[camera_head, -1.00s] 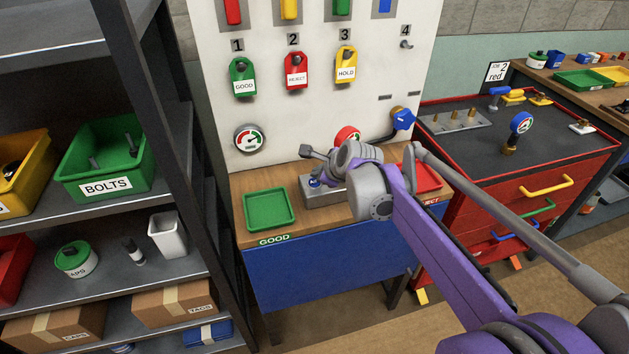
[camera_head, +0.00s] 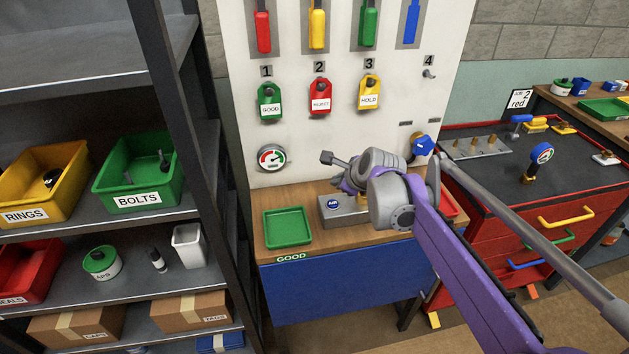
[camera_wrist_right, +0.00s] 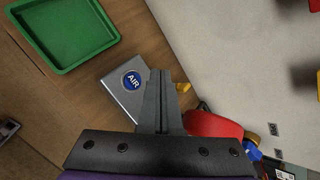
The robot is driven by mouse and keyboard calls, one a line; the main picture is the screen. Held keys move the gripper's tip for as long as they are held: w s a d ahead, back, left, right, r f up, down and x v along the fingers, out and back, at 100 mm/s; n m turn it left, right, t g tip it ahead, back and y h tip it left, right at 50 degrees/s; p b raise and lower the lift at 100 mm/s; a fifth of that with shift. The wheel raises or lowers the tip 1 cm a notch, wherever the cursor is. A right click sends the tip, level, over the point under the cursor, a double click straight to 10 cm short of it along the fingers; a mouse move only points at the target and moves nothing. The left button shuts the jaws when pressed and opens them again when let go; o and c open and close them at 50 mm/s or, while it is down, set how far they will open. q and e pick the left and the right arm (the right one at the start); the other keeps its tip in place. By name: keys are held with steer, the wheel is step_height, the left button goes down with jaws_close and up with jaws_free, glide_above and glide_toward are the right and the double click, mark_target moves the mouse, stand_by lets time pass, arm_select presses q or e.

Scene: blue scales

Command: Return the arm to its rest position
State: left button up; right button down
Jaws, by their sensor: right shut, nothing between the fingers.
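My right arm (camera_head: 470,265), purple and grey, reaches in from the lower right in the head view. Its wrist and right gripper (camera_head: 348,183) are above the wooden bench (camera_head: 300,191), in front of the white board. The fingers barely show there. In the right wrist view, the shut, empty fingers (camera_wrist_right: 158,90) appear in front of the grey block with a blue AIR button (camera_wrist_right: 131,80). The AIR block (camera_head: 340,209) also shows in the head view, below the gripper and apart from it. My left gripper is not in view.
A green tray (camera_head: 287,228) marked GOOD sits on the bench's left. A red tray (camera_head: 449,207) is partly hidden behind my arm. The white board (camera_head: 225,60) carries tags, tools and a gauge (camera_head: 271,158). Shelving (camera_head: 207,200) stands left; a red tool cabinet (camera_head: 490,250) stands right.

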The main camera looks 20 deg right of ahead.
steer(key=s+a+f+n+g+p, duration=0.1)
steer(key=s+a+f+n+p, duration=0.1)
steer(key=s+a+n, duration=0.3)
steer(key=s+a+f+n+g+p, duration=0.1)
steer(key=s+a+n, duration=0.4)
steer(key=s+n, duration=0.8)
steer(key=s+a+f+n+g+p, duration=0.1)
steer(key=s+a+f+n+p, duration=0.2)
steer(key=s+n, duration=0.6)
steer(key=shift+s+a+f+g, duration=0.4)
steer(key=shift+a+f, duration=0.2)
steer(key=shift+a, duration=0.5)
